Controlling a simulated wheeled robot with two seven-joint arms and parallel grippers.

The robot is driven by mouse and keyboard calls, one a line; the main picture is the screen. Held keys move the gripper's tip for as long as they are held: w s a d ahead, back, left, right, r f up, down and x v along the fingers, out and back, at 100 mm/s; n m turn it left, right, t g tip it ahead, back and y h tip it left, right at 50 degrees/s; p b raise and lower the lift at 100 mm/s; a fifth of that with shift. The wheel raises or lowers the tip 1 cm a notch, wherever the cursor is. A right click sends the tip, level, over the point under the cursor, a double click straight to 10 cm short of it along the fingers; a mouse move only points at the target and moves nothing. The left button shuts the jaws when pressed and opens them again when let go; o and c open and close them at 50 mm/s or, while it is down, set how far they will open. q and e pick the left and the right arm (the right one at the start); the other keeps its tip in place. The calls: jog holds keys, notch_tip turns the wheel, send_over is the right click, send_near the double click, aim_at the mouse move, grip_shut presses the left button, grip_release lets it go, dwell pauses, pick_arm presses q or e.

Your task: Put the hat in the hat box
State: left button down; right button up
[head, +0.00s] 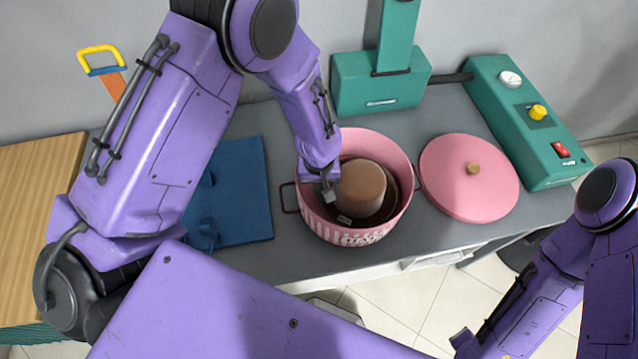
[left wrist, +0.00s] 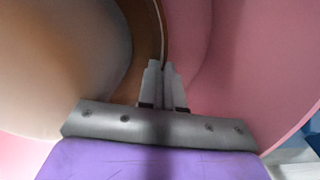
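The brown hat (head: 360,188) sits crown up inside the round pink hat box (head: 388,147), and its dark brim shows around the crown. The box has a striped front with lettering and side handles. My left gripper (head: 328,195) reaches down inside the box's left side. In the left wrist view its fingers (left wrist: 162,80) are close together on the edge of the hat's brim (left wrist: 148,30), with the pink box wall on the right. The pink lid (head: 470,190) with a small knob lies on the counter right of the box.
The grey counter (head: 290,262) carries a blue board (head: 248,190) left of the box. A green machine (head: 380,92) stands behind, and a green control unit (head: 525,125) with knobs is at the back right. A wooden surface (head: 35,225) is at far left.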

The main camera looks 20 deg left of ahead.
pick_arm(q)
jog(key=c, duration=1.2)
grip_release()
jog(key=shift+s, duration=0.1)
jog(key=shift+c, duration=0.2)
notch_tip(320, 180, up, 11)
jog(key=shift+f+b, duration=0.2)
jog(key=shift+b, duration=0.25)
